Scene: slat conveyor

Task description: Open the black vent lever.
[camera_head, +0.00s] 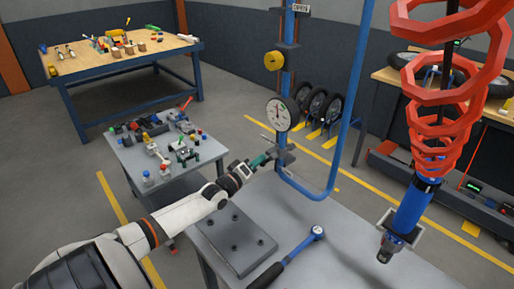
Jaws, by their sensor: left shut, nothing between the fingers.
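A blue post (289,60) with a round white-faced gauge (281,114) stands at the back of the grey table. Low on the post, below the gauge, is a small dark valve fitting (285,156). The black vent lever seems to be the dark piece at this fitting, but it is too small and too crowded by my gripper to tell its angle. My left gripper (264,158) reaches in from the lower left, shut and empty, with its tips close beside the fitting. I cannot tell whether they touch the lever. My right gripper is out of view.
A yellow round knob (274,61) sits higher on the post. A grey plate (234,240) and a blue-headed wrench (293,257) lie on the table (345,238). A blue tool (411,209) hangs from a red coil (437,97) at right. A cluttered side table (178,178) stands left.

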